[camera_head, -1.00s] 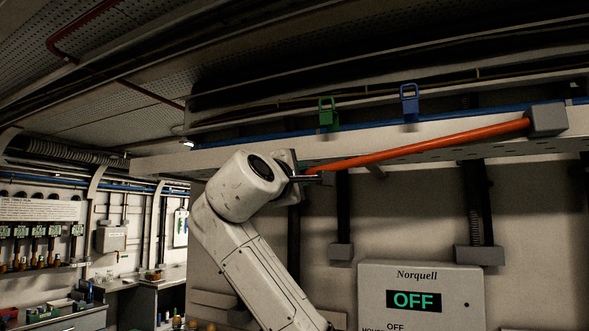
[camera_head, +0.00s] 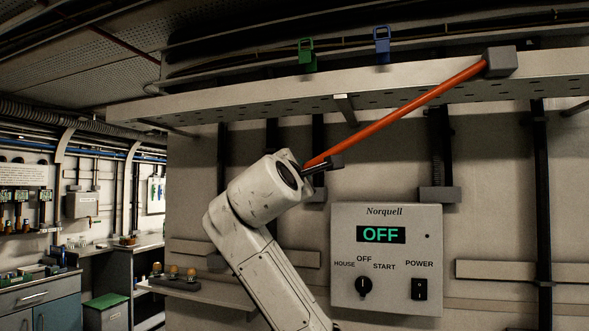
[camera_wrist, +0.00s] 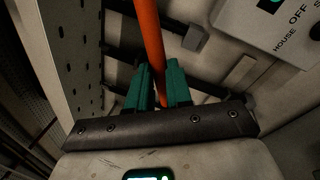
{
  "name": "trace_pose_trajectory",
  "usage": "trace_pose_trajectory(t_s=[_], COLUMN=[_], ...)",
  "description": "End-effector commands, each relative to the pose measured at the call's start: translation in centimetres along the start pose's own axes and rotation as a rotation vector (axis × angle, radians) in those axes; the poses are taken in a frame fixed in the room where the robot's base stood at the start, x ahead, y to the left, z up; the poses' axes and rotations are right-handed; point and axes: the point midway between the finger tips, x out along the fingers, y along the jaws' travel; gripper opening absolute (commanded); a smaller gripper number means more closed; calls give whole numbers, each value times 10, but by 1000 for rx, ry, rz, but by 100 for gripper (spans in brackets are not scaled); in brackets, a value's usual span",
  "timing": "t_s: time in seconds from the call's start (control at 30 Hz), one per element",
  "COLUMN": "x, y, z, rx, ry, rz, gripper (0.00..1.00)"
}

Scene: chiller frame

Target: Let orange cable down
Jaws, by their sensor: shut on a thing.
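The orange cable (camera_head: 405,110) runs straight and slanting from a grey block (camera_head: 500,62) on the overhead perforated tray (camera_head: 230,101) down to my gripper (camera_head: 322,166). My gripper is shut on the cable's lower left end, below the tray and in front of the wall. In the wrist view the orange cable (camera_wrist: 149,35) passes between the two teal fingers of my gripper (camera_wrist: 157,85). The cable's tip is hidden between the fingers.
A green clip (camera_head: 306,55) and a blue clip (camera_head: 382,43) stand along the tray. The Norquell panel (camera_head: 386,258), reading OFF, is on the wall right of my arm. A shelf with small knobs (camera_head: 175,272) is lower left. Wall brackets hang nearby.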

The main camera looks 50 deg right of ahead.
Motion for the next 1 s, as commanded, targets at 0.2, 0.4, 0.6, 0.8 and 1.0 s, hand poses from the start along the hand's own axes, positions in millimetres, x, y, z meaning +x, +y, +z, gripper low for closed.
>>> trace_pose_trajectory(t_s=[0.2, 0.4, 0.6, 0.8, 1.0], x=[0, 0, 0, -10, -45], y=[1, 1, 1, 1, 0], z=[0, 0, 0, -1, -2], rx=[1, 1, 2, 3, 5], ry=[-1, -1, 0, 0, 2], rz=[1, 1, 1, 5, 6], gripper=[24, 43, 45, 45, 45])
